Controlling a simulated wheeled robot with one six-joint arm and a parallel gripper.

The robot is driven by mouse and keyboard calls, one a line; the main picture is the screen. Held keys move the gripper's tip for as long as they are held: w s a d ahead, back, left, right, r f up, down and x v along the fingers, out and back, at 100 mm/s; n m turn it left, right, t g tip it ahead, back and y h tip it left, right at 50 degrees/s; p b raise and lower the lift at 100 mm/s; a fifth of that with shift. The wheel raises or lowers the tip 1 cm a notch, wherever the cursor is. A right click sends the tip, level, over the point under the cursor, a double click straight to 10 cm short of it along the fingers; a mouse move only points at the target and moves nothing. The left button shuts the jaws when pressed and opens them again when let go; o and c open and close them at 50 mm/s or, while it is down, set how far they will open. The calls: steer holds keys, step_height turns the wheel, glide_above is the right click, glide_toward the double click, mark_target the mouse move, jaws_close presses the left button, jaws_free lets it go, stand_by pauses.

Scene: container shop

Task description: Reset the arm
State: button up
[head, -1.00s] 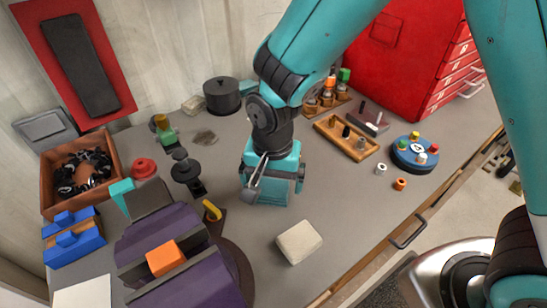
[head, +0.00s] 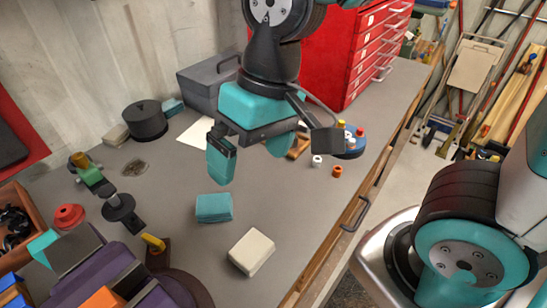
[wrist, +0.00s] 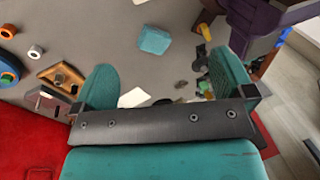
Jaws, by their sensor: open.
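My gripper (head: 252,162) hangs above the workbench in the head view, teal with its fingers spread and nothing between them. In the wrist view both teal fingers (wrist: 160,82) also show wide apart. A teal block (head: 213,208) rests on the bench below the gripper, apart from it. It also shows in the wrist view (wrist: 155,40), beyond the fingers. A cream block (head: 251,251) lies nearer the bench front.
A purple-jawed vise (head: 105,262) with an orange block stands at the lower left. A black round pot (head: 145,120) and grey toolbox (head: 212,82) stand along the wall. A red drawer cabinet (head: 345,60) is behind my arm. The middle of the bench is mostly clear.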

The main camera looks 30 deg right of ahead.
steer(key=s+n, duration=0.1)
steer(key=s+d+r+n, duration=0.1)
steer(key=s, duration=0.1)
steer(key=s+n+y, duration=0.1)
steer(key=shift+s+d+r+n, duration=0.15)
steer(key=shift+s+r+n, duration=0.05)
steer(key=shift+s+n, duration=0.2)
steer(key=shift+w, duration=0.1)
stand_by(0.6)
